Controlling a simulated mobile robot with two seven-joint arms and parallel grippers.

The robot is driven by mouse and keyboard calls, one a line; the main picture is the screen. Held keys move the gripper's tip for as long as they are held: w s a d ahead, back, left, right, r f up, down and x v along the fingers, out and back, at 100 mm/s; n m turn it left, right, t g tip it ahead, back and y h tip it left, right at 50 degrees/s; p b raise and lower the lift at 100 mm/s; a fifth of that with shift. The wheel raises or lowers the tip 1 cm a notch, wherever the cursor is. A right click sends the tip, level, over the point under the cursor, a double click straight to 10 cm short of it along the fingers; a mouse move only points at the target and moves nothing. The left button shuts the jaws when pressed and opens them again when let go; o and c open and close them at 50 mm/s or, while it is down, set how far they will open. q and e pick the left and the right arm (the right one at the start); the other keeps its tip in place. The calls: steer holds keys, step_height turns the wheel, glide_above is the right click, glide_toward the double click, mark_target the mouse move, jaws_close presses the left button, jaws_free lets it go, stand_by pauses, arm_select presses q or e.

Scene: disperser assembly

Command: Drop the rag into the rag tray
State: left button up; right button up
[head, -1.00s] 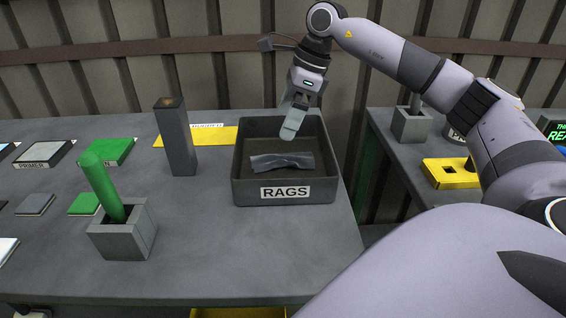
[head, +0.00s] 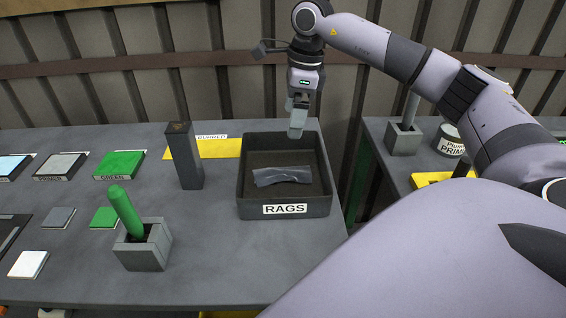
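The rag tray (head: 284,209) is a dark open box labelled RAGS at the right end of the grey table. The rag (head: 282,176), a crumpled grey cloth, lies flat on the tray floor towards the front. My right gripper (head: 297,126) points down over the back right part of the tray, apart from the rag. Nothing shows hanging from it. Its fingers overlap in this view, so I cannot tell the gap between them. My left gripper is not in view.
A dark upright post (head: 184,158) stands left of the tray, before a yellow mat (head: 219,149). A grey holder (head: 143,250) with a green-handled tool (head: 125,209) stands front left. Several coloured tiles lie further left. A second table (head: 377,131) is across a gap at right.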

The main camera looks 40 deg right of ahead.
step_height(320, 180, up, 7)
steer(key=shift+s+d, duration=0.3)
steer(key=shift+d, duration=0.1)
stand_by(0.7)
